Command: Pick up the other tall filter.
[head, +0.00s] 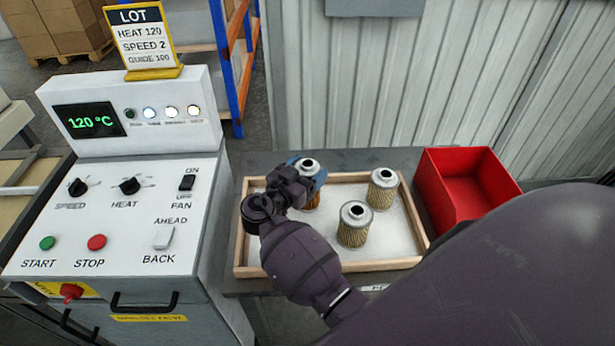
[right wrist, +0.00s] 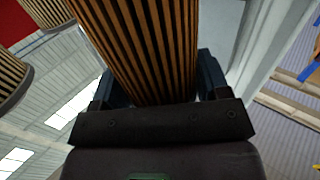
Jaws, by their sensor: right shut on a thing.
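My right gripper (head: 307,177) is shut on a pleated tan filter with a pale metal cap and dark centre hole (head: 308,163), at the back left of the wood-rimmed tray (head: 246,225). In the right wrist view the dark-striped side of this held filter (right wrist: 150,45) fills the space between the fingers. Whether its bottom is clear of the tray is hidden. Two other filters stand upright in the tray: one at the back right (head: 382,190) and one nearer the middle (head: 355,225). My left gripper is not in view.
A red open bin (head: 466,188) stands right of the tray. A control panel (head: 130,215) with a 120 °C display is on the left, with a lot sign (head: 141,35) on top. Bare tray floor shows around the two standing filters. A corrugated wall is behind.

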